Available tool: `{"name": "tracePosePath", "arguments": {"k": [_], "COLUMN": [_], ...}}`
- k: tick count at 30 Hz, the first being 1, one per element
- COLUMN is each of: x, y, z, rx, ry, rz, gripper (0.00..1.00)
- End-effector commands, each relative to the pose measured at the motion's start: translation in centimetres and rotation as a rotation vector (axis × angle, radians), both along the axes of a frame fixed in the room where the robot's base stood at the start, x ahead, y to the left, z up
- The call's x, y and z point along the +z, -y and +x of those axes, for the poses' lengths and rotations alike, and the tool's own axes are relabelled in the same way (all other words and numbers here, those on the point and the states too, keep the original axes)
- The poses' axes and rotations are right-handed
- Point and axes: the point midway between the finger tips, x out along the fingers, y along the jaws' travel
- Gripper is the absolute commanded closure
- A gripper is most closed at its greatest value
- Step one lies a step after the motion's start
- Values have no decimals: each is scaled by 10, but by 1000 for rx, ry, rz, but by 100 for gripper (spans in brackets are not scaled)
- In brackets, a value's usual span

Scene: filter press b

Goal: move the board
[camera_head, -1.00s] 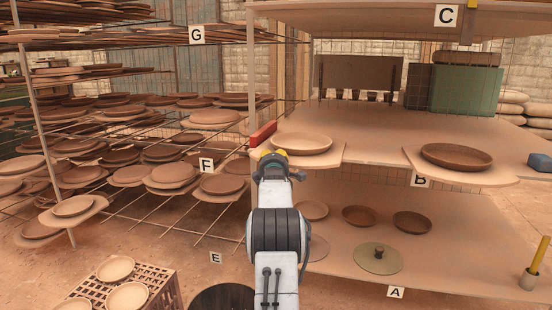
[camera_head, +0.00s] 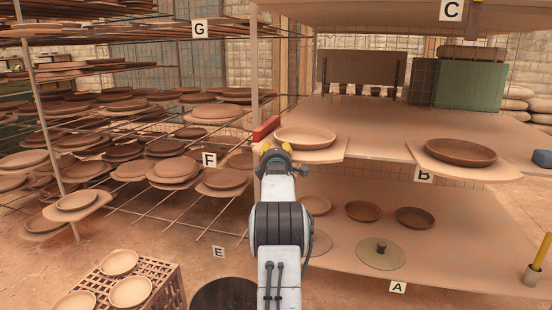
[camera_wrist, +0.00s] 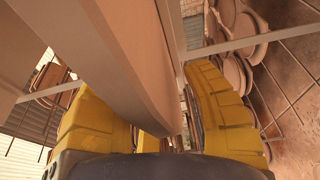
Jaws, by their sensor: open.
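Two thin boards jut from the front of shelf B, each bearing a plate. The left board (camera_head: 330,154) carries a pale plate (camera_head: 305,138); the right board (camera_head: 428,164) carries a dark brown plate (camera_head: 460,152). I cannot tell which board the task means. My gripper (camera_head: 276,147) is at the left board's left end, by a red block (camera_head: 266,128). In the wrist view its yellow fingers (camera_wrist: 160,115) are apart, with a pale slab edge (camera_wrist: 135,75) running between them. I cannot tell whether this slab is the board or the shelf, or whether the fingers touch it.
Racks (camera_head: 68,185) full of plates stand at the left. A lower shelf (camera_head: 455,265) holds plates and a round lid (camera_head: 381,254). A crate (camera_head: 162,284) with plates sits at lower left. An upper shelf (camera_head: 380,18) overhangs shelf B. Shelf B is bare between the boards.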

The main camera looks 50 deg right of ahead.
Motion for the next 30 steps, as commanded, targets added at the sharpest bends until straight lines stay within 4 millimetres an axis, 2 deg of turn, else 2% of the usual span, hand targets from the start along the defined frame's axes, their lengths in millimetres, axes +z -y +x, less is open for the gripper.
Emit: {"name": "tracePosePath", "arguments": {"k": [8,30], "x": [1,0], "y": [-16,-84], "z": [-12,-61], "rx": [0,1], "ry": [-1,-1], "rz": [1,2], "gripper": [57,57]}}
